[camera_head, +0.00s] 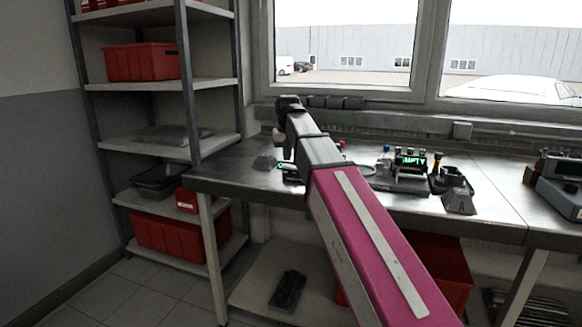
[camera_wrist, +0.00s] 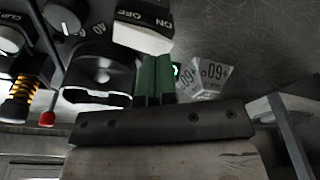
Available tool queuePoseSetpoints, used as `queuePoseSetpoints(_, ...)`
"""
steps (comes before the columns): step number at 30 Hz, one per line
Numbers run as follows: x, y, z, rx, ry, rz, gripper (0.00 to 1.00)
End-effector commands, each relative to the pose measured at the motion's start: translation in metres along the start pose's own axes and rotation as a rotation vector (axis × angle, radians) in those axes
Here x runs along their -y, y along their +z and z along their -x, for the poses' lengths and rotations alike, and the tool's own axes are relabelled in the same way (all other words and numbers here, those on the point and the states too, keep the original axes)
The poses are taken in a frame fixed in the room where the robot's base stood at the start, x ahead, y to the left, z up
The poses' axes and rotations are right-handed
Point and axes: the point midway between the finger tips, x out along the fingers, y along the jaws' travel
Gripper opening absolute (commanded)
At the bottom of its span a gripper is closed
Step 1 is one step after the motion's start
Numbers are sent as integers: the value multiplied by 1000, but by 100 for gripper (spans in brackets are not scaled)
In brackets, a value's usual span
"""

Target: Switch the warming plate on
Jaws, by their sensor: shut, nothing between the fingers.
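In the wrist view, a rocker switch (camera_wrist: 145,24) marked OFF and ON has a dark top and a white side. I cannot tell for sure which way it is tipped. My gripper (camera_wrist: 156,62) has its green fingers shut and empty, with the tips close by the switch's white edge. Whether they touch it is not clear. In the head view, my gripper (camera_head: 287,156) is over the bench's left part, mostly hidden by my arm. The warming plate is not clearly seen there.
A dial knob (camera_wrist: 62,17) and a red-tipped lever (camera_wrist: 47,118) are left of the fingers. A white block marked 60+ (camera_wrist: 207,78) is on their right. On the bench (camera_head: 240,180), a device with a green display (camera_head: 412,162) stands right of my arm. A shelf rack (camera_head: 185,85) is at left.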

Motion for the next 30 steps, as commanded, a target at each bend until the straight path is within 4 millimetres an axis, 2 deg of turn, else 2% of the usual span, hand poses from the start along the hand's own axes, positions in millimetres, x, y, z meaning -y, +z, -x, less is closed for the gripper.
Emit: queuePoseSetpoints(30, 0, 2, -13, 0, 0, 0, 0)
